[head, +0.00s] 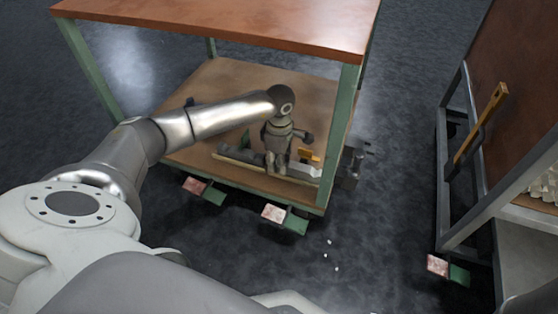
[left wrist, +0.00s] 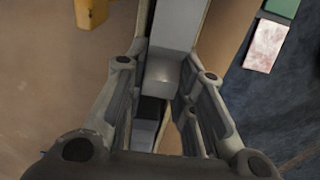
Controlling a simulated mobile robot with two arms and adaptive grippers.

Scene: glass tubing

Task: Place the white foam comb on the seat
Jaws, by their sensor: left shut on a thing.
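My left gripper (head: 277,170) reaches down onto the lower shelf of the green-legged cart, near its front edge. In the left wrist view its fingers (left wrist: 160,112) are shut on a pale grey block (left wrist: 172,28), which runs between them. A pale grey part also shows just right of the gripper in the head view (head: 303,170). I cannot tell whether this is the white foam comb, as no teeth show. A whitish ribbed thing (head: 546,188) lies on the cart at the right edge. I cannot clearly make out the seat. My right gripper is out of view.
The cart's lower shelf (head: 225,95) is mostly bare behind the gripper. Its brown top (head: 230,22) overhangs, and a green leg (head: 342,130) stands right of the gripper. A yellow piece (head: 309,154) lies close by. Red-and-green tags (head: 285,218) hang in front.

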